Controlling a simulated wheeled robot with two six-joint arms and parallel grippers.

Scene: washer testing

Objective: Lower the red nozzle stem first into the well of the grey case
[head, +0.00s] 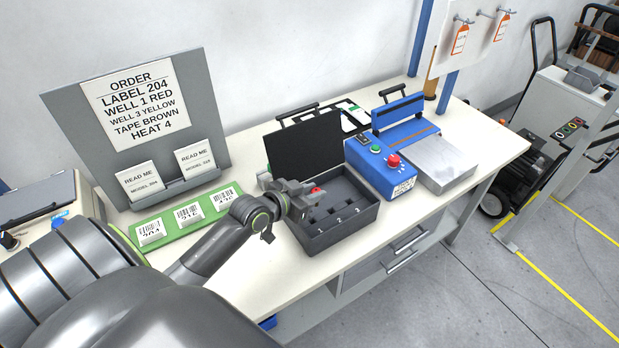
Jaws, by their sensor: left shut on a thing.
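The grey case (362,222) stands on the bench with its dark lid (305,146) raised at the back. Numbers 1, 2 and 3 mark its inside near the front, beside dark wells. My left gripper (312,192) reaches in from the left over the case's left part and is shut on the red nozzle (316,189). Only a small red part of the nozzle shows at the jaws. Its stem is hidden, and I cannot tell how far it is from a well. My right gripper is out of view.
A blue sealing machine (384,170) with a red knob stands close right of the case. A green mat (172,238) with label cards lies to the left. The order board (131,96) stands behind, reading well 1 red. Bare bench lies in front.

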